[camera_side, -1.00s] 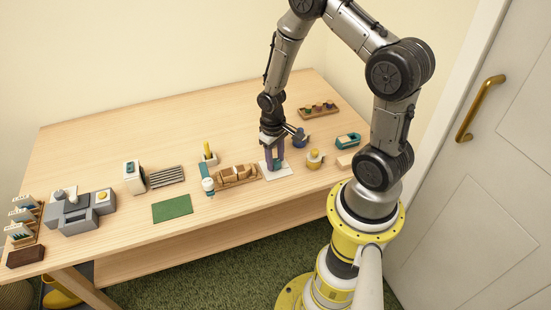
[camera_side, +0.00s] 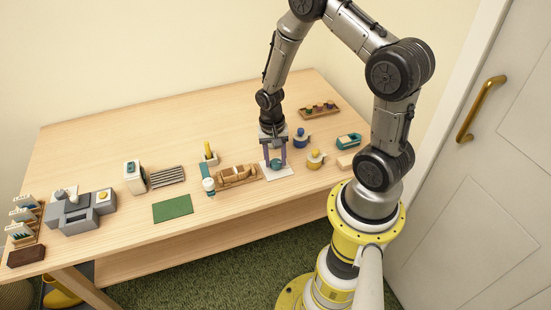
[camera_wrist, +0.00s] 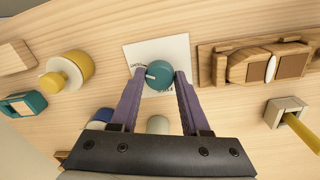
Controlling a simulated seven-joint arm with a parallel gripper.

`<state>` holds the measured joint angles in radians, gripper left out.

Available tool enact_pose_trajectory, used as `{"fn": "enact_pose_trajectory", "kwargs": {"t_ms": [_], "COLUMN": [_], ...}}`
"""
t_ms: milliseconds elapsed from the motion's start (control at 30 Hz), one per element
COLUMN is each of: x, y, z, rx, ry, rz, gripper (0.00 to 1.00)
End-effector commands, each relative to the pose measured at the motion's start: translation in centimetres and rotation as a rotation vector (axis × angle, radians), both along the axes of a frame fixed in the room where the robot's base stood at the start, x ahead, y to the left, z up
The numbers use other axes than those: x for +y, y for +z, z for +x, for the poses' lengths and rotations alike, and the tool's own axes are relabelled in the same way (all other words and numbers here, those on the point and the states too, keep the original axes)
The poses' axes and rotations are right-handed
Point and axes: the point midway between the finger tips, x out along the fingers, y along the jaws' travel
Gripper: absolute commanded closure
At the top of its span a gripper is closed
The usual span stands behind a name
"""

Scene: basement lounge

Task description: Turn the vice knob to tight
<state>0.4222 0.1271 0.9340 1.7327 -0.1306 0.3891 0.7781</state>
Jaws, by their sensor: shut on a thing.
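The vice knob is a round teal knob (camera_wrist: 159,74) with a white pointer line. It sits on a white card (camera_wrist: 177,50) with small dark lettering at its left and below it, too small and partly covered to read. In the wrist view the pointer aims left, toward the left lettering. My gripper (camera_wrist: 160,77) has its two purple fingers on either side of the knob, shut on it. In the side view my gripper (camera_side: 276,164) points straight down, with the teal knob (camera_side: 276,163) between its fingertips over the white card (camera_side: 286,173).
A wooden piece on a base (camera_side: 237,175) stands close left of the card. A yellow-topped round thing (camera_side: 315,159), a blue-topped one (camera_side: 301,138) and a teal dispenser (camera_side: 348,141) stand to the right. A green mat (camera_side: 172,208) lies further left.

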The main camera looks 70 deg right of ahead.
Motion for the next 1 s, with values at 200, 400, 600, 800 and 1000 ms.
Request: {"fn": "enact_pose_trajectory", "kwargs": {"t_ms": [200, 400, 600, 800, 1000], "x": [-0.05, -0.05, -0.06, -0.05, -0.02], "y": [0.09, 0.09, 0.09, 0.06, 0.03], "z": [0.05, 0.06, 0.06, 0.04, 0.02], "rx": [0.000, -0.001, -0.001, -0.001, 0.000], "ry": [-0.043, -0.053, -0.052, -0.051, -0.050], "rz": [-0.001, -0.001, -0.001, -0.001, 0.000], "gripper": [1.00, 1.00, 1.00, 0.25, 0.24]}}
